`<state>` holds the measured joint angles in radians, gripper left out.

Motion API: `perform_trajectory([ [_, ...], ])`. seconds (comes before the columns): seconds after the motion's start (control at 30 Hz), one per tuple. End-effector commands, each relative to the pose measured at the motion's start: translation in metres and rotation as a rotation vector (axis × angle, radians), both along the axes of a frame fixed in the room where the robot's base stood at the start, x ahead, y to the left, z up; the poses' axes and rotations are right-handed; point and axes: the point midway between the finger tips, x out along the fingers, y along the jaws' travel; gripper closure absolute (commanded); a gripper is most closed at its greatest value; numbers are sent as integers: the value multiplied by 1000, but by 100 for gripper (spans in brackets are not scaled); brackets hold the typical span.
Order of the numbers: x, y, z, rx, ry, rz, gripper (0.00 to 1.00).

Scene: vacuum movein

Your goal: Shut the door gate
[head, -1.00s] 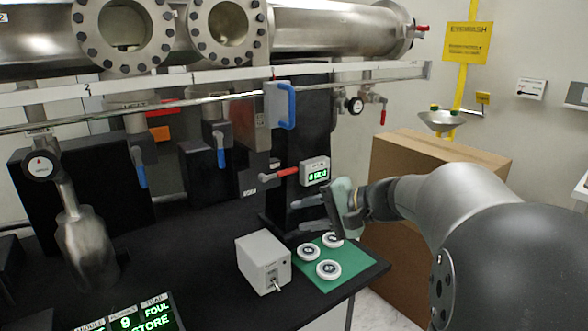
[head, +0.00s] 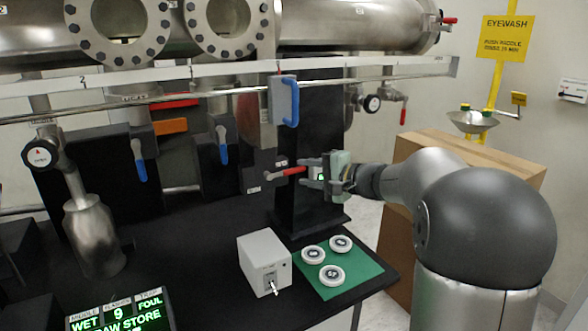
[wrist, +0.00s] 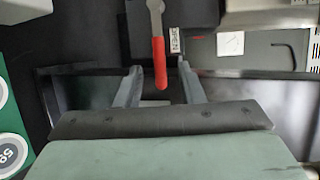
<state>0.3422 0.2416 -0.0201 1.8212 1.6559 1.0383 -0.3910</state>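A lever with a red grip (head: 288,172) sticks out to the right from the dark valve block at the middle of the bench. Which valve is the door gate I cannot tell for sure from the labels. In the wrist view the red lever (wrist: 159,62) points toward my gripper, its end between the two fingers. My gripper (head: 310,173) is open, its fingers apart on either side of the red grip with gaps showing; in the wrist view my gripper (wrist: 160,78) holds nothing.
A blue-handled plate (head: 284,100) hangs on the rail above. A grey switch box (head: 264,262) and white discs on a green mat (head: 364,284) lie below. A cardboard box (head: 480,155) stands behind my arm.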

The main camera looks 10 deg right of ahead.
Motion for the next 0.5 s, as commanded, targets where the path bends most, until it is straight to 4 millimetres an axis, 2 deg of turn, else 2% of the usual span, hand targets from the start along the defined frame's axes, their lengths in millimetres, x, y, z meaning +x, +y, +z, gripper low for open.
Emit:
perform_trajectory([
  [0.2,26,23,-6,1,2,3,65],
  [0.5,36,30,-9,-1,1,0,65],
])
